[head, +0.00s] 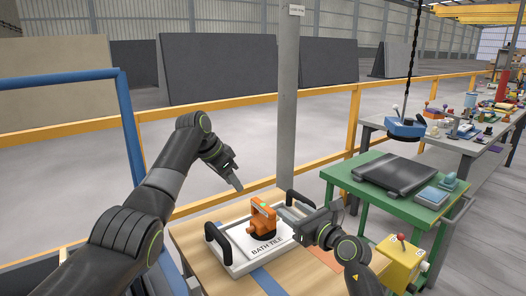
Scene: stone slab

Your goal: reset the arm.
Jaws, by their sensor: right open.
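My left gripper (236,182) hangs in the air above the back left of the wooden table, pointing down and to the right. Nothing shows in it, and I cannot make out a gap between its fingers. My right gripper (287,213) is low over the table, just right of an orange tool (262,217). It is open; I cannot tell whether it touches the tool. The orange tool stands on a white slab marked "BATH TILE" (252,246), in a pale tray with black handles (226,262).
The wooden table (205,280) has a blue strip. A green table (345,177) with a dark slab (395,175) stands to the right, near a yellow box (402,262). A yellow rail and grey post stand behind.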

